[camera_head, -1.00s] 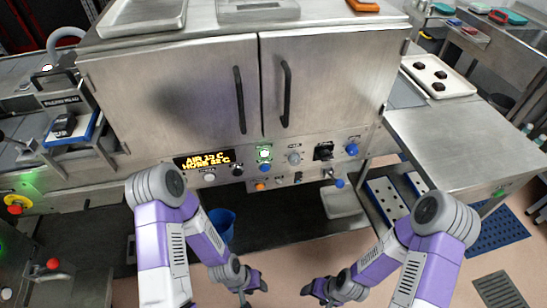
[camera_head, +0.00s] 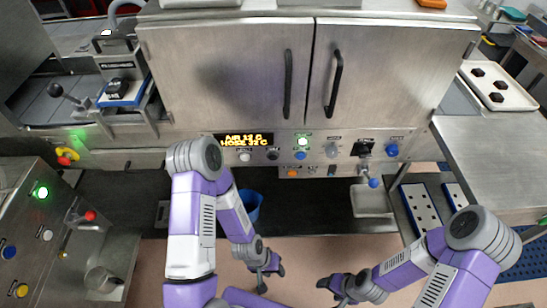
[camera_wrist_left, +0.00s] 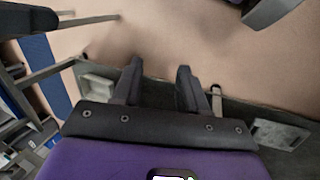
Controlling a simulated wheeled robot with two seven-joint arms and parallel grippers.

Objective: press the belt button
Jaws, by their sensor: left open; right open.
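I cannot tell which control is the belt button. The cabinet's front panel has a green lit button (camera_head: 302,139), a blue button (camera_head: 300,155), a white button (camera_head: 245,156) and an orange button (camera_head: 292,173). At the far left, a sloping console (camera_head: 32,225) has another green lit button (camera_head: 43,191), a white button (camera_head: 46,234), a blue button (camera_head: 9,252) and a yellow button (camera_head: 21,290). My left gripper (camera_head: 269,280) is open and empty, low in front of the cabinet. Its parted fingers also show in the left wrist view (camera_wrist_left: 158,75). My right gripper (camera_head: 330,290) is open, apart from everything.
A red-knobbed lever (camera_head: 90,216) stands at the console's right. A red and yellow stop button (camera_head: 66,156) is on the left machine. A blue bucket (camera_head: 250,204) is under the cabinet. A steel table (camera_head: 490,160) with a tray (camera_head: 515,95) is at right.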

